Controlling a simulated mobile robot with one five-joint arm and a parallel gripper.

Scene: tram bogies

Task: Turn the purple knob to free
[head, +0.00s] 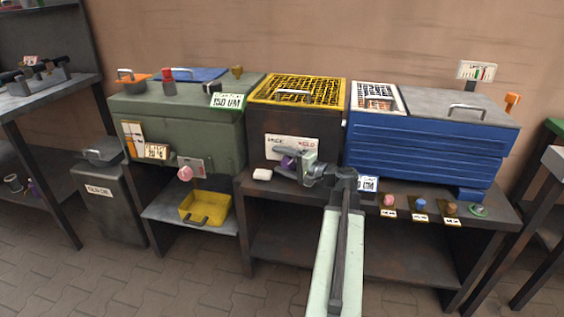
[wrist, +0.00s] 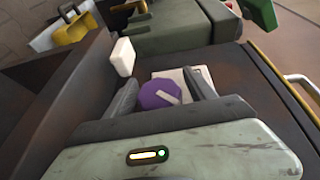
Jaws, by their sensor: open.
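The purple knob (head: 288,161) sits on a white label plate (head: 292,148) on the front of the dark box with the yellow mesh top. The plate's lettering is too small to read surely. In the wrist view my open gripper (wrist: 163,84) has one finger on each side of the purple knob (wrist: 157,95). The knob carries a pale pointer bar, slanted in this view. I cannot tell whether the fingers touch it.
Several small coloured knobs line the bench edge at right. A yellow tray (head: 205,209) sits lower left.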

